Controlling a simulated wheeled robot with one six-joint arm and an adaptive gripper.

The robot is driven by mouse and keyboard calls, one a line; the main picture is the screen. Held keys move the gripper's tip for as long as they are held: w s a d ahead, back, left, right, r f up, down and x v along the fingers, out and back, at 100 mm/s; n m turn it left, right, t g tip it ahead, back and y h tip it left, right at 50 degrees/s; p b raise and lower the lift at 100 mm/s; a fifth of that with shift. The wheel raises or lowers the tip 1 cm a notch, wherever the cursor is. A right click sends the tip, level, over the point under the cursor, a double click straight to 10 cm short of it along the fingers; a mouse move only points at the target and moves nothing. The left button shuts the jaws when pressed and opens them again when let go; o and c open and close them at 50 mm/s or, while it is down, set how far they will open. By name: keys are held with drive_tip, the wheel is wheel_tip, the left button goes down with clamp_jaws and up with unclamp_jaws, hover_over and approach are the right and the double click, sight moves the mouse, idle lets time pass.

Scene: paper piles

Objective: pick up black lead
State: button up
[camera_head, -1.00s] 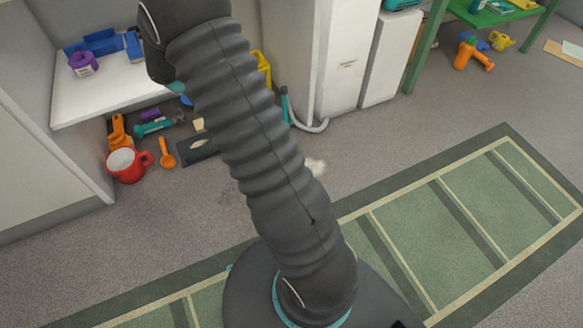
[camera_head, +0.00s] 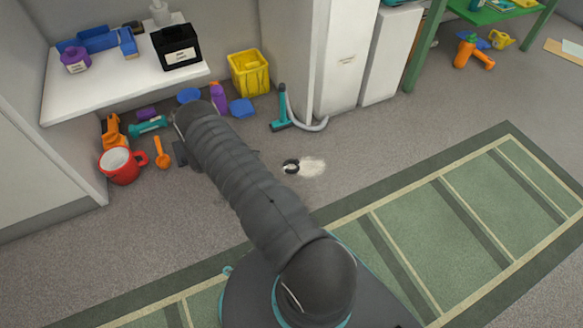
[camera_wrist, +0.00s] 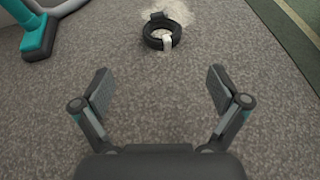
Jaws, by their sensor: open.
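The black lead (camera_head: 291,166) lies coiled in a small ring on the grey carpet in the head view, at the left edge of a pale powdery patch. In the wrist view the coiled black lead (camera_wrist: 161,37) is at the top middle, with a light band or tag on its near side. My gripper (camera_wrist: 160,90) is open and empty in the wrist view, with bare carpet between its fingers. The lead is ahead of the fingertips and apart from them. In the head view my arm hides most of the gripper.
The pale patch (camera_head: 312,167) touches the lead. A yellow bin (camera_head: 248,74) stands further back. The carpet around the lead is clear.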

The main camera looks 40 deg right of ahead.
sight(288, 165)
drive_tip(key=x, duration=0.8)
drive_tip(key=shift+s+d, duration=0.1)
drive_tip(key=shift+x, duration=2.7)
drive_tip(key=shift+s+r, duration=0.15)
drive_tip(key=c, duration=1.3)
